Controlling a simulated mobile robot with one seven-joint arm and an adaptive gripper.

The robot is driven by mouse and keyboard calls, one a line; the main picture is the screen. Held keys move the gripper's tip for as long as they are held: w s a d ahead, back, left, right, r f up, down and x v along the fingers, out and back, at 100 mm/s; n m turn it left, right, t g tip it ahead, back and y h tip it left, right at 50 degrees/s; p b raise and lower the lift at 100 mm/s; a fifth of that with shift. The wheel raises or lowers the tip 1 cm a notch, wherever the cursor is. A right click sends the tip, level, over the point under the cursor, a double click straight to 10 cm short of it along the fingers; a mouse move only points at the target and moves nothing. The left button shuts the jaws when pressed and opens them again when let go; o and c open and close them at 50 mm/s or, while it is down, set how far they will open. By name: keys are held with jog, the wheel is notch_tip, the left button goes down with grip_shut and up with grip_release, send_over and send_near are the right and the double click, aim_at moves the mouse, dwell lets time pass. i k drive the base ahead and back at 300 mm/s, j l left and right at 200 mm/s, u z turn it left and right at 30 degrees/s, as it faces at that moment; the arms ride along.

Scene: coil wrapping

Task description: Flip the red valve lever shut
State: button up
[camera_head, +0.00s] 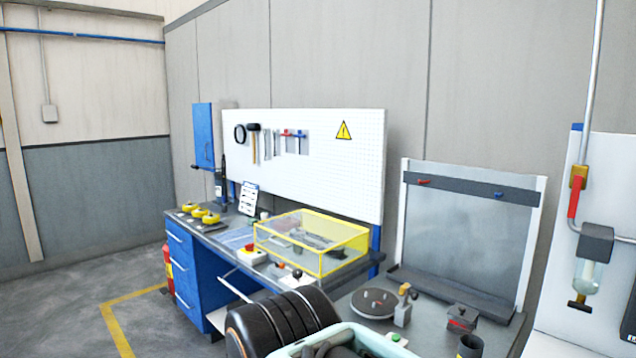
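The red valve lever (575,197) is at the right side of the head view. It hangs down from a brass valve body (578,173), lying roughly along the grey pipe (592,80) that comes down the white panel. The pipe bends below the lever and runs off to the right. My gripper is not in view, and nothing is seen touching the lever.
A grey filter unit with a clear bowl (587,275) hangs just below the lever. A grey bench with a framed screen (450,235) and a round plate (374,303) stands left of it. A yellow-edged clear box (312,243) sits on the blue workbench.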

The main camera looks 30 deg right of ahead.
aim_at(578, 179)
jog(key=z, duration=2.5)
jog(key=i+z, duration=0.25)
